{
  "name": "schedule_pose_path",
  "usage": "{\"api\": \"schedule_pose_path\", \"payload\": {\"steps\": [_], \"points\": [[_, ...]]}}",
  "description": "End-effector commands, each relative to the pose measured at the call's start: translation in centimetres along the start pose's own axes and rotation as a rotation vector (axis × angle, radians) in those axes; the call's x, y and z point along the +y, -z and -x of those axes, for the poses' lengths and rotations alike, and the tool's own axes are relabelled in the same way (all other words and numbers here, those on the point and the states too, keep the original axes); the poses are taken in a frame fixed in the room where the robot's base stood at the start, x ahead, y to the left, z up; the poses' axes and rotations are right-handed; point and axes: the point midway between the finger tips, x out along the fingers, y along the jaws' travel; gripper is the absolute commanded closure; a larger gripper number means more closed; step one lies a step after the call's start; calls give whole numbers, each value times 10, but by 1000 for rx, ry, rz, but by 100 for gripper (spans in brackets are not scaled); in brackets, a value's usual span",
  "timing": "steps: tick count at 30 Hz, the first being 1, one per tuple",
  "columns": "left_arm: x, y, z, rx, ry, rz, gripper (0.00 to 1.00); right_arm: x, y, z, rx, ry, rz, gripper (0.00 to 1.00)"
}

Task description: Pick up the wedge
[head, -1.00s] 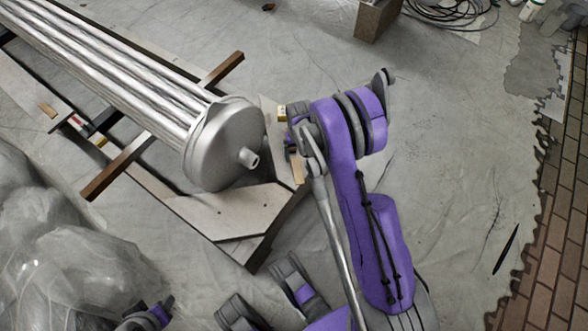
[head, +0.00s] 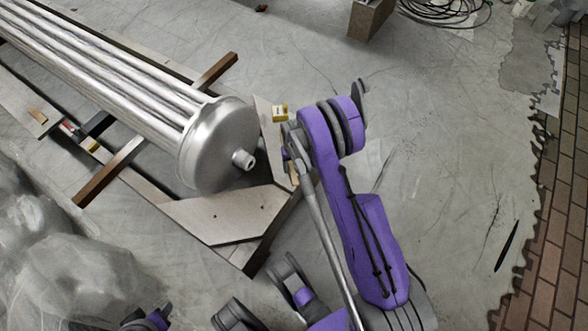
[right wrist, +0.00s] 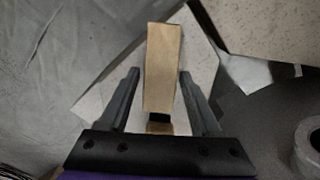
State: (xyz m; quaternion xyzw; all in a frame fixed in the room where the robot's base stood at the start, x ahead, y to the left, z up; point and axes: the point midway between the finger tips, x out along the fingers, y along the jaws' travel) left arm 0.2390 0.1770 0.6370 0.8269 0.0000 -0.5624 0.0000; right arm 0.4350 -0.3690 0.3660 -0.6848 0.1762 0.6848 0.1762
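The wedge is a long tan wooden piece (right wrist: 162,65), seen from above in the right wrist view. My right gripper (right wrist: 159,74) is open, with one finger on each side of the wedge's near part and visible gaps on both sides. In the head view the right gripper (head: 290,160) is over the frame's edge near the tank's end, and a small tan bit of the wedge (head: 293,172) shows beside it, mostly hidden by the arm.
A metal tube bundle with a round end cap (head: 217,145) lies on a board frame (head: 225,213) at left. Plastic sheeting (head: 75,270) is at lower left.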

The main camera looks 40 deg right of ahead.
Motion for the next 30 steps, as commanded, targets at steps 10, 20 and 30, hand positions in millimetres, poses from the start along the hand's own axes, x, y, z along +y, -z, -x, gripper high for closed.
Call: {"api": "schedule_pose_path", "payload": {"steps": [10, 20, 30], "points": [[0, 0, 0, 0, 0, 0, 50, 0, 0, 0, 0, 0, 0, 100], [0, 0, 1, 0, 0, 0, 50, 0, 0, 4, 0, 0, 0, 100], [0, 3, 16, -1, 0, 0, 50, 0, 0, 67, 0, 0, 0, 100]]}}
